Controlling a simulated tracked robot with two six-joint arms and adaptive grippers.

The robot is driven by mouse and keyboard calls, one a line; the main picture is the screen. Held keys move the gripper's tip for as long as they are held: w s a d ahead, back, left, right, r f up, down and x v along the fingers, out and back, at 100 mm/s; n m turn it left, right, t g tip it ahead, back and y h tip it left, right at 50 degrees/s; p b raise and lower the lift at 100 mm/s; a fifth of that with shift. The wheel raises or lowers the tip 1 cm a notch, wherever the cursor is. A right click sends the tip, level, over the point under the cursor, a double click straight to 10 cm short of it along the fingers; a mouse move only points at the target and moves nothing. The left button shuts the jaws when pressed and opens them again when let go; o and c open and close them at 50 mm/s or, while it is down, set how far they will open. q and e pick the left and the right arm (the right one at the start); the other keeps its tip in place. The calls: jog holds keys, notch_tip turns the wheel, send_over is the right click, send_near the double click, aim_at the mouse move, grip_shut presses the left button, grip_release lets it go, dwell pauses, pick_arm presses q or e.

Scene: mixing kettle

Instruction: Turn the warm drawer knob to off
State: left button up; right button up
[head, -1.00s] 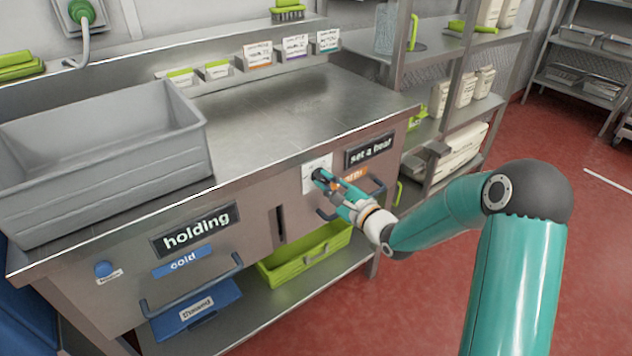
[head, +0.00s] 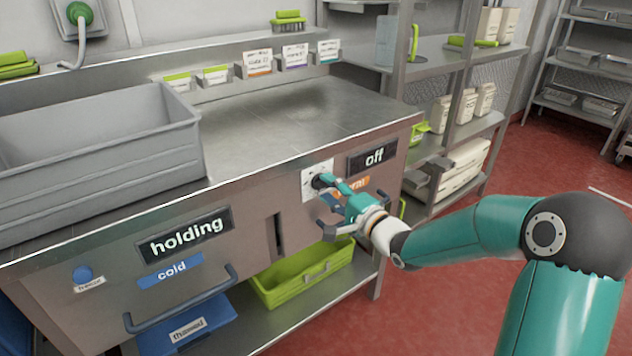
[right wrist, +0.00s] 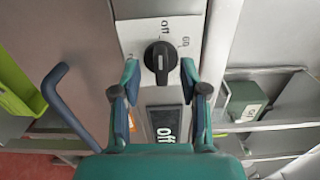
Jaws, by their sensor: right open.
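The warm drawer knob (right wrist: 160,57) is a black dial on a white plate (head: 311,188) marked "off" and "60". Its pale line looks roughly upright in the right wrist view, near the "off" mark. The black display (head: 373,157) beside it reads "off", and an orange warm label (head: 362,182) sits below, partly covered by my arm. My right gripper (right wrist: 160,85) is open, with one finger on each side just short of the knob and nothing held. In the head view, my right gripper (head: 329,190) partly covers the plate. My left gripper is out of view.
A holding display (head: 186,235), a cold label (head: 170,270) and a blue knob (head: 82,273) are at left on the counter front. A grey bin (head: 95,150) stands on the counter (head: 290,125). A green crate (head: 300,278) is below. Shelves stand at right.

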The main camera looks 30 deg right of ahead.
jog(key=s, duration=0.6)
jog(key=shift+d, duration=0.25)
jog(key=shift+a, duration=0.15)
jog(key=a+f+n+g+y, duration=0.15)
jog(key=a+f+g, duration=0.25)
jog(key=a+f, duration=0.65)
jog(key=a+f+g+y, duration=0.25)
jog(key=a+f, duration=0.55)
jog(key=f, duration=0.6)
jog(key=s+a+f+n+g+h, duration=0.1)
jog(key=s+a+f+n+g, duration=0.3)
jog(key=s+f+n, duration=0.55)
jog(key=s+a+f+n+g, duration=0.2)
jog(key=s+f+n+g, duration=0.2)
jog(key=s+f+g, duration=0.55)
notch_tip(320, 180, up, 28)
jog(key=s+t+p, duration=0.2)
jog(key=p, duration=2.3)
jog(key=shift+s+r+t, duration=0.25)
jog(key=shift+t, duration=0.05)
